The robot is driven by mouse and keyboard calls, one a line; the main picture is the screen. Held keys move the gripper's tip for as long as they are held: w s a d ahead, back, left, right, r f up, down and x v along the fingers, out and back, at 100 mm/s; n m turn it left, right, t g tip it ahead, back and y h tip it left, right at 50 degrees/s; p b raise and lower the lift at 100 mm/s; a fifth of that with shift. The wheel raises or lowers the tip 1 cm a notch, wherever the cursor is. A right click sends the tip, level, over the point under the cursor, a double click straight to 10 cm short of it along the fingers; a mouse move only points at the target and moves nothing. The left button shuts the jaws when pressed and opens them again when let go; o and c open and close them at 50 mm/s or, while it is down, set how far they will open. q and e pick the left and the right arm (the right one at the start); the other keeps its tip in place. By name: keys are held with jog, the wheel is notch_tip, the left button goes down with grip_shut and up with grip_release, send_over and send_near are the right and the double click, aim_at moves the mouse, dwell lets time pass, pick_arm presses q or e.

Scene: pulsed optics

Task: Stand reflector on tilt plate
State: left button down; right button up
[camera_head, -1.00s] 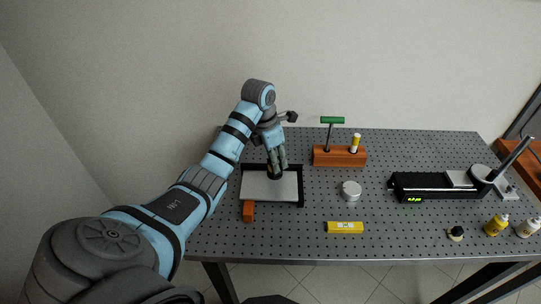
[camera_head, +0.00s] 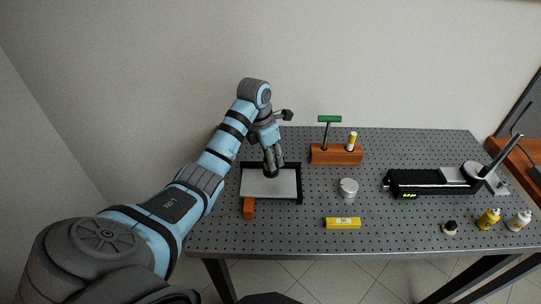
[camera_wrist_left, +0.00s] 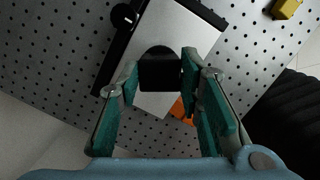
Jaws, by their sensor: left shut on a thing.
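My left gripper (camera_head: 271,166) is shut on a dark, round-fronted piece, which I take to be the reflector (camera_head: 271,173). In the left wrist view the reflector (camera_wrist_left: 159,72) sits between the fingertips of the gripper (camera_wrist_left: 160,80). The pale rectangular plate in a black frame, which I take to be the tilt plate (camera_head: 262,188), lies below it. The reflector is over the plate's back half; I cannot tell whether it touches. The plate (camera_wrist_left: 187,42) fills the middle of the wrist view behind the reflector. My right gripper is not in view.
An orange block (camera_head: 248,208) is at the plate's front left corner. A wooden holder (camera_head: 336,155) with a green-handled tool (camera_head: 330,119) stands behind right. A silver cylinder (camera_head: 348,188), a yellow level (camera_head: 343,223) and a black stage (camera_head: 420,183) lie to the right. Bare perforated tabletop separates them.

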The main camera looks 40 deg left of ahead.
pick_arm(q)
jog(key=shift+s+p, duration=0.15)
jog(key=shift+p, duration=0.2)
jog(key=shift+f+b, duration=1.05)
jog(key=shift+f, duration=0.45)
jog(key=shift+f, duration=0.35)
jog(key=c, duration=1.1)
grip_release()
jog(key=shift+o, duration=0.2)
